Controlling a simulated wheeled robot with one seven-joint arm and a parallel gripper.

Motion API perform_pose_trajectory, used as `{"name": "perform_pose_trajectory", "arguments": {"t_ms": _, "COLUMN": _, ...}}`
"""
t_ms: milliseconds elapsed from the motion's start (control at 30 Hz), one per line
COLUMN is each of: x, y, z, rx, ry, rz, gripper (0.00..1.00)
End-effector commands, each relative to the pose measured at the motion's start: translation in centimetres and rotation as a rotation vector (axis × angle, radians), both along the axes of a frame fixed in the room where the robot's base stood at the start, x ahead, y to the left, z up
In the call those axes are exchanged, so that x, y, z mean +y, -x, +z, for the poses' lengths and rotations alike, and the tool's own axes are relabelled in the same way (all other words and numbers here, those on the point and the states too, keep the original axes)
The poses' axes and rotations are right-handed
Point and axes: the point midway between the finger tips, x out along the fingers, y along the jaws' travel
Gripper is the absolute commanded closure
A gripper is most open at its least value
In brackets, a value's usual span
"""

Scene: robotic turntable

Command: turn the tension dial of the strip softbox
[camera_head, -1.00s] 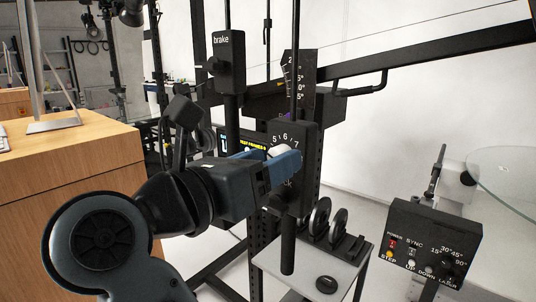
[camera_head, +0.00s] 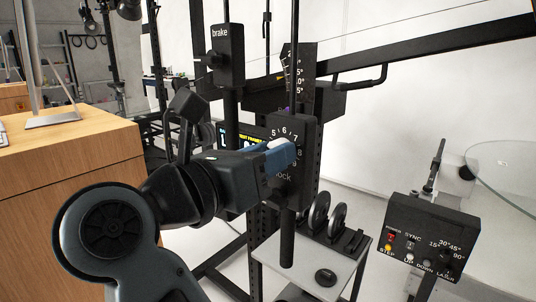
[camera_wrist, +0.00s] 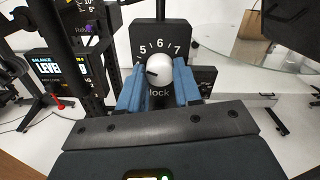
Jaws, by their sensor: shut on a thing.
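The tension dial (camera_wrist: 158,70) is a white round knob on a black panel (camera_wrist: 161,37) marked with numbers such as 5, 6 and 7 and the word "lock". In the wrist view it sits between the two blue fingers of my gripper (camera_wrist: 159,88), which is shut on it. A dark mark shows on the knob's left side. In the head view my gripper (camera_head: 282,157) reaches the panel (camera_head: 300,130) from the left and its fingers hide most of the dial (camera_head: 277,144).
A "brake" box (camera_head: 227,55) hangs on a post left of the panel. A lit display (camera_wrist: 62,70) is left of the dial. Below is a small table (camera_head: 325,265) with black discs. A control box (camera_head: 433,235) stands at right, a wooden cabinet (camera_head: 70,180) at left.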

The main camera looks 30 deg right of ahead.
Motion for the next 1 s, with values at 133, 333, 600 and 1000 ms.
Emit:
{"name": "perform_pose_trajectory", "arguments": {"t_ms": 133, "x": 0.06, "y": -0.03, "z": -0.34, "rx": -0.028, "ry": -0.009, "rz": 0.001, "gripper": 0.97}}
{"name": "perform_pose_trajectory", "arguments": {"t_ms": 333, "x": 0.08, "y": -0.03, "z": -0.59, "rx": -0.129, "ry": -0.04, "rz": 0.002, "gripper": 0.97}}
{"name": "perform_pose_trajectory", "arguments": {"t_ms": 600, "x": 0.11, "y": -0.04, "z": -0.55, "rx": -0.271, "ry": -0.086, "rz": 0.003, "gripper": 0.97}}
{"name": "perform_pose_trajectory", "arguments": {"t_ms": 1000, "x": 0.08, "y": -0.02, "z": 0.04, "rx": -0.375, "ry": -0.12, "rz": 0.003, "gripper": 0.97}}
